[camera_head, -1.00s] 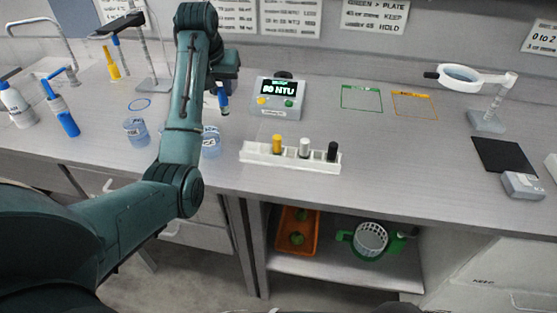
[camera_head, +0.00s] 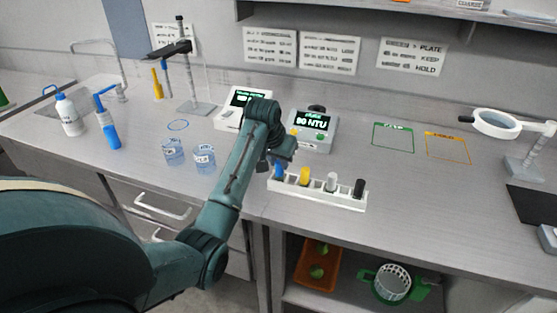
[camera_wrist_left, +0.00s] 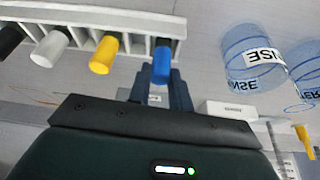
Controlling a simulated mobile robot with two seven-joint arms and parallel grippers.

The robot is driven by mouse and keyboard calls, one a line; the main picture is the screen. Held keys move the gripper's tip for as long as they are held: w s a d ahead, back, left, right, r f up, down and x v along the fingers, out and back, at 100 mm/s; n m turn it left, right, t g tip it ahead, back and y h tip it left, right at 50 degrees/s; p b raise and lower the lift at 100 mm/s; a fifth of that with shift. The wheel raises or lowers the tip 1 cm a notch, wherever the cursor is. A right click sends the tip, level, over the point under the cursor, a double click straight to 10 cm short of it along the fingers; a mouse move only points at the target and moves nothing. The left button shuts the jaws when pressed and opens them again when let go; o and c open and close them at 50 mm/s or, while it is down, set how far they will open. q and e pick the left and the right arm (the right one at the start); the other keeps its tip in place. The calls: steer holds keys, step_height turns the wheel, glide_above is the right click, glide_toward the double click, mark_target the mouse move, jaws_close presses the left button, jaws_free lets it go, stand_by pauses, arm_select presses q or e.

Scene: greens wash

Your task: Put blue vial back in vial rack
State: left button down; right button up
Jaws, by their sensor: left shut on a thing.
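The blue vial (camera_head: 279,170) is at the left end of the white vial rack (camera_head: 318,191) in the head view. It also shows in the left wrist view (camera_wrist_left: 162,62), at the rack's end slot. My left gripper (camera_wrist_left: 160,85) is shut on the blue vial. The vial's lower part is hidden, so I cannot tell how deep it sits. A yellow vial (camera_head: 304,176), a white vial (camera_head: 331,181) and a black vial (camera_head: 358,188) stand in the rack to its right. My right gripper is not in view.
A turbidity meter (camera_head: 313,130) reading 80 NTU stands behind the rack. Two rinse beakers (camera_head: 174,152) (camera_head: 203,158) stand to the left. Green (camera_head: 393,136) and orange (camera_head: 447,148) outlined areas on the bench are empty.

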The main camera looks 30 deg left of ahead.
arm_select(q)
steer(key=shift+f, duration=0.2)
steer(key=shift+f, duration=0.1)
steer(key=c, duration=1.3)
jaws_free()
steer(key=shift+r, duration=0.25)
steer(key=v, duration=1.2)
